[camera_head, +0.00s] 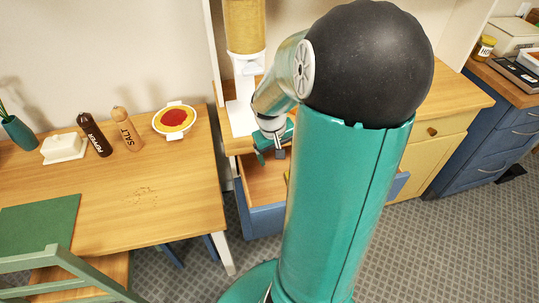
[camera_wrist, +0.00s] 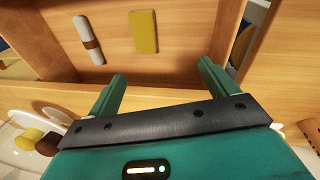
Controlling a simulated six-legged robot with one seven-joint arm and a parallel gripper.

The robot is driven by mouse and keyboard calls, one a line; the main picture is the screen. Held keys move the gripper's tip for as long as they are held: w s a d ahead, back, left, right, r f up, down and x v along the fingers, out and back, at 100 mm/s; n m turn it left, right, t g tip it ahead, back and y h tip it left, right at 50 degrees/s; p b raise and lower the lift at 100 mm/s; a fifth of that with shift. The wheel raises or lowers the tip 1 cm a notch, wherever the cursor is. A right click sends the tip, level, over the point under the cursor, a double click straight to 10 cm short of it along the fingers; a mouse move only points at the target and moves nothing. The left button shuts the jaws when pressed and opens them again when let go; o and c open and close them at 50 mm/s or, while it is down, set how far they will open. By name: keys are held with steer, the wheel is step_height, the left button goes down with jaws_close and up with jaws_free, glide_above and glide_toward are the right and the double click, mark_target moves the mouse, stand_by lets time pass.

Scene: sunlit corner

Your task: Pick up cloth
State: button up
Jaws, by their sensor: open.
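In the wrist view a yellow flat rectangular piece (camera_wrist: 143,32), which looks like a folded cloth or a sponge, lies on the wooden floor of an open drawer (camera_wrist: 60,80). A white roll with a brown band (camera_wrist: 88,36) lies left of it; I cannot tell whether it is cloth. My gripper (camera_wrist: 160,78) is open, its two green fingers spread below the yellow piece in the picture, with nothing between them. In the head view my gripper (camera_head: 270,155) is over the open blue-fronted drawer (camera_head: 262,219); my arm hides much of the drawer.
A dark item (camera_wrist: 242,42) lies by the drawer's right side. In the head view a wooden table (camera_head: 95,215) at left carries a pepper mill (camera_head: 93,135), a salt mill (camera_head: 126,130) and a bowl (camera_head: 174,120). A dispenser (camera_head: 246,60) stands behind my gripper.

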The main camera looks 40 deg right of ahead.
steer(key=s+d+f+m+t+y, duration=0.1)
steer(key=s+d+f+m, duration=0.15)
steer(key=d+f, duration=0.45)
steer(key=shift+n+y, duration=0.3)
steer(key=shift+n, duration=0.05)
steer(key=f, duration=0.2)
steer(key=d+f, duration=0.1)
steer(key=f, duration=0.4)
steer(key=shift+d+f, duration=0.2)
steer(key=shift+f, duration=0.1)
steer(key=shift+w+f, duration=0.15)
steer(key=shift+f, duration=1.25)
steer(key=shift+w+f, duration=0.1)
steer(key=shift+f, duration=1.25)
steer(key=c, duration=1.1)
